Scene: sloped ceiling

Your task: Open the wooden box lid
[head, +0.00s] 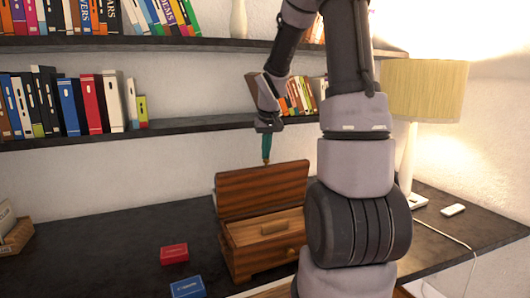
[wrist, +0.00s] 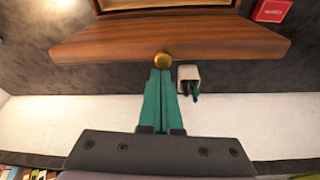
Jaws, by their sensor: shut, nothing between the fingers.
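The wooden box (head: 262,248) stands on the dark desk, with its striped lid (head: 262,190) raised and tilted back above it. In the wrist view the lid (wrist: 200,40) spans the upper part, with a round brass knob (wrist: 162,60) on its edge. My gripper (head: 266,160) is above the lid's top edge in the head view. In the wrist view the green fingers of my gripper (wrist: 160,72) are together, with their tips right at the knob. Whether they touch it I cannot tell. The box has a small knob on its front.
A red box (head: 174,253) and a blue box (head: 187,288) lie on the desk left of the wooden box. A lamp (head: 424,92) stands at the right. Bookshelves (head: 100,134) run along the wall behind. A white cup (wrist: 188,75) shows beside my fingers.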

